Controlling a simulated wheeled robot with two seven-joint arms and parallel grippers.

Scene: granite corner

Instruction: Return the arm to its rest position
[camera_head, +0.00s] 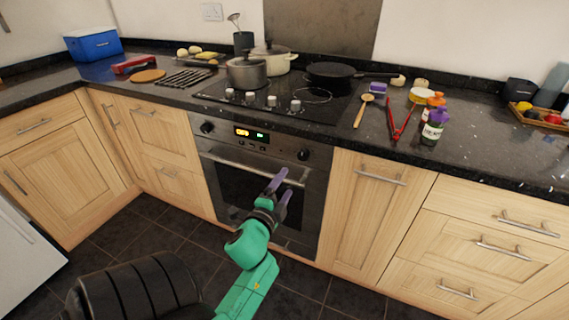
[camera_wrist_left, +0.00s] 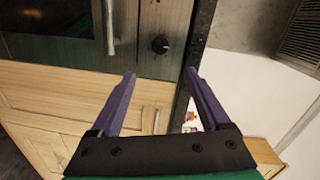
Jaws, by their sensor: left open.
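My left gripper (camera_head: 281,186) has a green arm and purple fingers. In the head view it is in front of the oven door, below the counter, and the fingers point up toward the oven handle. In the left wrist view the fingers (camera_wrist_left: 160,85) stand wide apart with nothing between them. Whether the fingers touch the oven is hard to tell, but they appear apart from it. My right gripper is in neither view.
The oven (camera_head: 225,187) has a bar handle and sits under a dark counter (camera_head: 330,127). The counter holds a pot (camera_head: 246,73), a frying pan (camera_head: 335,72), red tongs (camera_head: 393,120), a wooden spoon (camera_head: 360,112) and bottles (camera_head: 434,126). Dark floor (camera_head: 125,235) is clear.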

